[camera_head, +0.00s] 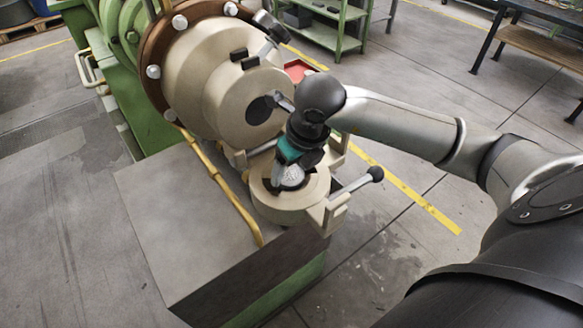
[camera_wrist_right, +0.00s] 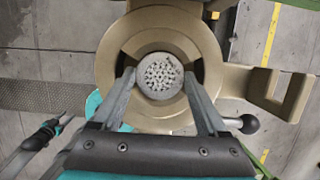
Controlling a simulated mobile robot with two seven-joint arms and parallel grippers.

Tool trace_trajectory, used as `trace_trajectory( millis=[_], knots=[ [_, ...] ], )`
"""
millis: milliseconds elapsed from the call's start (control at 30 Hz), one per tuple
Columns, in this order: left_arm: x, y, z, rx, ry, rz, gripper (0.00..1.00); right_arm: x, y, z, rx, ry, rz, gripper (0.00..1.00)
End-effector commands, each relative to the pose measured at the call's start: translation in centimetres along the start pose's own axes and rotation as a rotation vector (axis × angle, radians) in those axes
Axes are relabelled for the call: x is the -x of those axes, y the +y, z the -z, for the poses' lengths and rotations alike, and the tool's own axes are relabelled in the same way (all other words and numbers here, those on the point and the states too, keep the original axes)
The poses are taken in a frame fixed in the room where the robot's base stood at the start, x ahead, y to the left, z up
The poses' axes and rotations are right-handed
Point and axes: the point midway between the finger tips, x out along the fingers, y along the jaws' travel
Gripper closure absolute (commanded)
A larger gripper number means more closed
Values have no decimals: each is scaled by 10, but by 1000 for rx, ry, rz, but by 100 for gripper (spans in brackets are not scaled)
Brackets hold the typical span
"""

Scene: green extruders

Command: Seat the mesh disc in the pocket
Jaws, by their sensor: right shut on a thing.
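The mesh disc (camera_wrist_right: 158,77) is a pale grey round piece with a speckled, perforated face. My right gripper (camera_wrist_right: 159,78) is shut on it, one finger at each side. In the head view, my right gripper (camera_head: 286,180) reaches down over the cream swing-out ring (camera_head: 282,209), and the pale disc (camera_head: 293,177) shows beside its fingers. In the wrist view, the disc appears centred over the round pocket of the ring (camera_wrist_right: 113,60). I cannot tell whether it touches the pocket floor. A teal and dark part, apparently my left gripper (camera_wrist_right: 40,137), shows at the lower left; its jaw opening is unclear.
The extruder's cream head (camera_head: 225,75) with a brown bolted flange stands behind the ring. A black-knobbed handle (camera_head: 357,184) sticks out to the right. A yellow pipe (camera_head: 228,195) runs along the grey-topped block (camera_head: 175,225). A green shelf (camera_head: 325,30) stands farther back.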

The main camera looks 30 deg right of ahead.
Motion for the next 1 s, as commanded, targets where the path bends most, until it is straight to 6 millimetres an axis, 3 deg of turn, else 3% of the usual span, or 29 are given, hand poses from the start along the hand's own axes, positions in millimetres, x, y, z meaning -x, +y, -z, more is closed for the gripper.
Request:
trace_trajectory(
  millis=[967,1000],
  knots=[
    [-5,0,0,1,0,0,50,-1,0,0,0,-2,0,91],
    [-5,0,0,1,0,0,50,-1,0,0,0,-2,0,21]
  ],
)
